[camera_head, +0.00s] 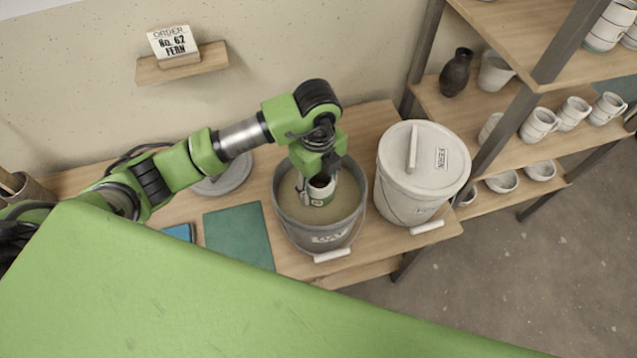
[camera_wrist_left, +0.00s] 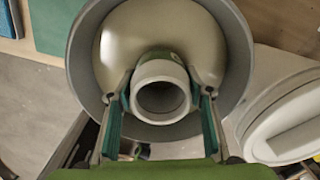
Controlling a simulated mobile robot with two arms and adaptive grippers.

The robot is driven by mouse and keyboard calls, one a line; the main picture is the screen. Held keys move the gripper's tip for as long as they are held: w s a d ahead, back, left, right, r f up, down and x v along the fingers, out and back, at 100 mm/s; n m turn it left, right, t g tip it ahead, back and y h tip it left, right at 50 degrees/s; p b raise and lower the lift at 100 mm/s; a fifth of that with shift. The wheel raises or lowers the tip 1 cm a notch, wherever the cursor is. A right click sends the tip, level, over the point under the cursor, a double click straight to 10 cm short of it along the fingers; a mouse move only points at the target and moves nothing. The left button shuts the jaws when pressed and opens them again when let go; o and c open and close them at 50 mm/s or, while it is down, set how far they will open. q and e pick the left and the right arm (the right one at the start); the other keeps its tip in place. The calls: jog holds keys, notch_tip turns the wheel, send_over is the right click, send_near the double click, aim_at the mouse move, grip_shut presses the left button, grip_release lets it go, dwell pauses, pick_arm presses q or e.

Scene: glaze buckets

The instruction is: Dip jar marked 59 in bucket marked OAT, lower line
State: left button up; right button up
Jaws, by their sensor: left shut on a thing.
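My left gripper (camera_head: 321,176) reaches down into the open grey bucket marked OAT (camera_head: 331,238) and is shut on a small pale jar (camera_head: 318,196). The jar has a dark mouth and green on its side. In the left wrist view the jar (camera_wrist_left: 161,68) is upright between the two fingers (camera_wrist_left: 161,105), its mouth facing the camera. The bucket's beige glaze (camera_wrist_left: 120,50) surrounds it. The jar is inside the rim; I cannot tell how deep its base sits in the glaze. No number on the jar is readable. My right gripper is not in view.
A lidded white bucket marked FERN (camera_head: 424,168) stands close right of the OAT bucket. A grey lid (camera_head: 226,178) and a green mat (camera_head: 240,236) lie to the left. Shelves with cups (camera_head: 540,124) stand at right.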

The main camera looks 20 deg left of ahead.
pick_arm(q)
jog(key=shift+r, duration=0.1)
jog(key=shift+r+p, duration=2.15)
jog(key=shift+r, duration=0.6)
notch_tip(320, 180, up, 8)
jog(key=p, duration=0.5)
jog(key=shift+f+p, duration=0.2)
jog(key=shift+p, duration=0.1)
